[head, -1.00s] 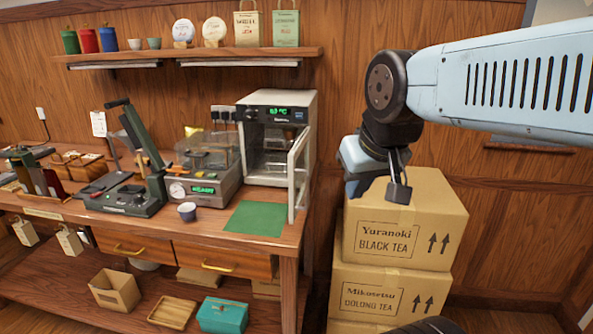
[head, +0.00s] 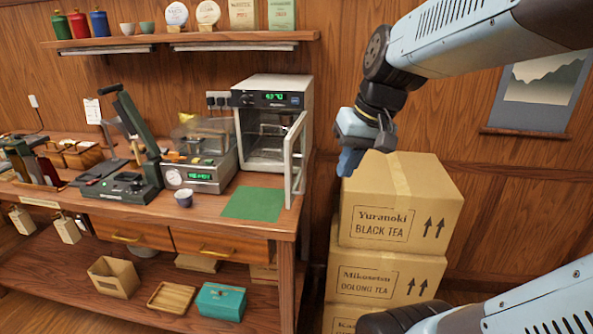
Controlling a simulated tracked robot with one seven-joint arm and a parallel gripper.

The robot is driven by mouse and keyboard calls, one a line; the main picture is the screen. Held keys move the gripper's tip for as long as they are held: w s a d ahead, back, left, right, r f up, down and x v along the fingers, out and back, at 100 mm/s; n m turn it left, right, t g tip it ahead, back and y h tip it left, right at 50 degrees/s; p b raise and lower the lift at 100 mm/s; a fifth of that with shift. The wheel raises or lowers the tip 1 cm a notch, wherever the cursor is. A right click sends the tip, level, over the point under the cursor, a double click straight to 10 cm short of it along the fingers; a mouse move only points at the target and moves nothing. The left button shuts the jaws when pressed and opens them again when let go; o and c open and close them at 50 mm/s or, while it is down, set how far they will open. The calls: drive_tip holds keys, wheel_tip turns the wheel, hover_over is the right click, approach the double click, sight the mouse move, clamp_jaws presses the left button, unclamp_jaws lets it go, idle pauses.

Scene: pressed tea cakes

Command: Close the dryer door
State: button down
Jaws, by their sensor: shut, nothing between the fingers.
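The dryer (head: 270,95) is a pale metal box with a green display at the right end of the workbench. Its door (head: 295,160) is a framed panel hinged on the right, standing open and pointing out towards the front. The inside of the dryer shows with racks. My gripper (head: 350,160) is to the right of the door, apart from it, just in front of the stacked cartons. It points downward and its fingers are shut with nothing held. The fingertips are small and partly dark in this view.
Stacked tea cartons (head: 395,225) stand right of the workbench, close to my gripper. A shelf (head: 180,40) runs above. A narrow gap separates bench and cartons.

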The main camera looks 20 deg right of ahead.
sight(304, 157)
drive_tip(key=w+d+f+m+y, duration=0.1)
drive_tip(key=w+d+f+y, duration=0.2)
drive_tip(key=w+d, duration=0.35)
drive_tip(key=w+d+f+m+y, duration=0.25)
drive_tip(key=w+d+y, duration=0.2)
drive_tip(key=w, duration=0.35)
drive_tip(key=x, duration=1.3)
drive_tip(key=shift+w+a+r+n, duration=0.25)
drive_tip(key=shift+w+r+n, duration=0.05)
drive_tip(key=shift+r+n, duration=0.15)
drive_tip(key=shift+f+h, duration=0.1)
drive_tip(key=shift+h, duration=0.15)
